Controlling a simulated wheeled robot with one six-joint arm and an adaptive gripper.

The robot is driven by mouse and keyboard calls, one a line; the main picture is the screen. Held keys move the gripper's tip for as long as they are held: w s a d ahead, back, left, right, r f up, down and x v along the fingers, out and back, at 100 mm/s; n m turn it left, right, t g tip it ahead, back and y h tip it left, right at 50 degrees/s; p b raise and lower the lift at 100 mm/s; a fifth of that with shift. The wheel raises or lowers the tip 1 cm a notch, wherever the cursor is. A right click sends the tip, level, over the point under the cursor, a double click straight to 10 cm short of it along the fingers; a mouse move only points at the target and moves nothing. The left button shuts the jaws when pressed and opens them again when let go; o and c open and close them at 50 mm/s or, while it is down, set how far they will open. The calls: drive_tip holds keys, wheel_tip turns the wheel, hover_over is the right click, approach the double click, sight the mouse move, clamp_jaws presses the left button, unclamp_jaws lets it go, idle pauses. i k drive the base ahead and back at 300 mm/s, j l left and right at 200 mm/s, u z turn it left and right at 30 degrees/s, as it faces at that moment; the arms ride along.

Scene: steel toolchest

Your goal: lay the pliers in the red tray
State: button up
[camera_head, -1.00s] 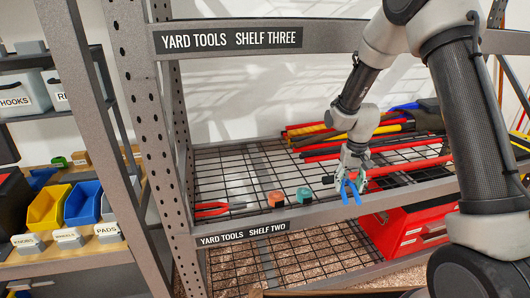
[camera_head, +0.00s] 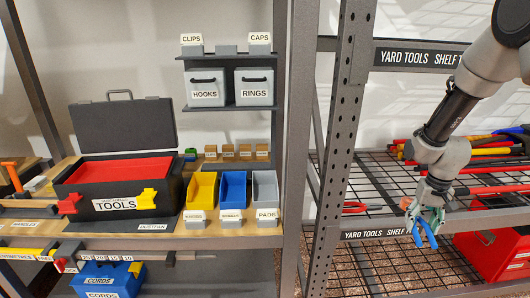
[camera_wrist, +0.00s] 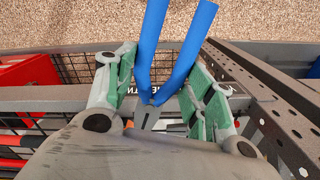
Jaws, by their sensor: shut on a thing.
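My gripper (camera_head: 424,214) is shut on the blue-handled pliers (camera_head: 431,236), in front of the wire shelf labelled SHELF TWO. The red tray (camera_head: 125,169) lies in the top of the open black toolbox labelled TOOLS, on the wooden shelf at the left in the head view. My gripper is well to the right of it.
A perforated steel post (camera_head: 343,130) stands between my gripper and the toolbox (camera_head: 170,190). Yellow, blue and grey bins (camera_head: 233,187) sit right of the toolbox. A red-handled tool (camera_head: 355,207) lies on the wire shelf. A red box (camera_head: 490,252) is below.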

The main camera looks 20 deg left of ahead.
sight(105, 179)
drive_tip(key=k+j, duration=0.1)
drive_tip(key=j, duration=0.25)
drive_tip(key=k+j, duration=0.15)
drive_tip(key=j, duration=0.15)
drive_tip(key=k+j, duration=0.1)
drive_tip(key=j, duration=0.25)
drive_tip(key=k+j+z, duration=0.1)
drive_tip(key=j, duration=0.25)
drive_tip(key=k+j, duration=0.15)
drive_tip(key=j, duration=0.15)
drive_tip(key=k+j+u, duration=0.1)
drive_tip(key=j, duration=0.4)
drive_tip(key=k+j+u, duration=0.15)
drive_tip(key=j, duration=0.3)
